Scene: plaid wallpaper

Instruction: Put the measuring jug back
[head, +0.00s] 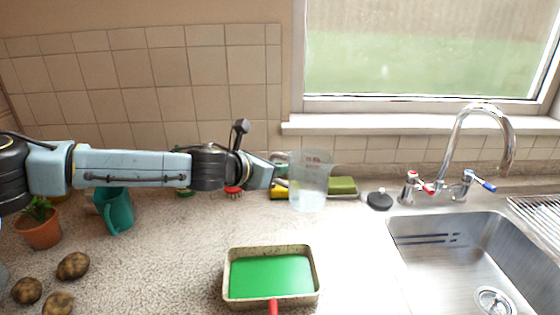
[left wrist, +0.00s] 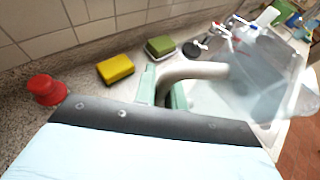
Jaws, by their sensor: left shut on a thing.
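The measuring jug (head: 312,184) is clear, with faint red markings near its rim. In the head view it is near the middle, in front of the sponges. My left gripper (head: 281,180) comes from the left and is shut on the jug's handle. The left wrist view shows the curved handle (left wrist: 196,71) between the pale green fingers (left wrist: 162,90), with the clear jug body (left wrist: 262,78) to the right, looking tilted there. I cannot tell exactly how high the jug is above the counter. My right gripper is not in view.
A tin with a green inside (head: 270,276) stands in front. A teal mug (head: 116,210), potted plant (head: 38,224) and potatoes (head: 72,266) are at left. The yellow sponge (left wrist: 115,68), green sponge (head: 342,186) and black plug (head: 380,200) lie behind. The sink (head: 450,236) is right.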

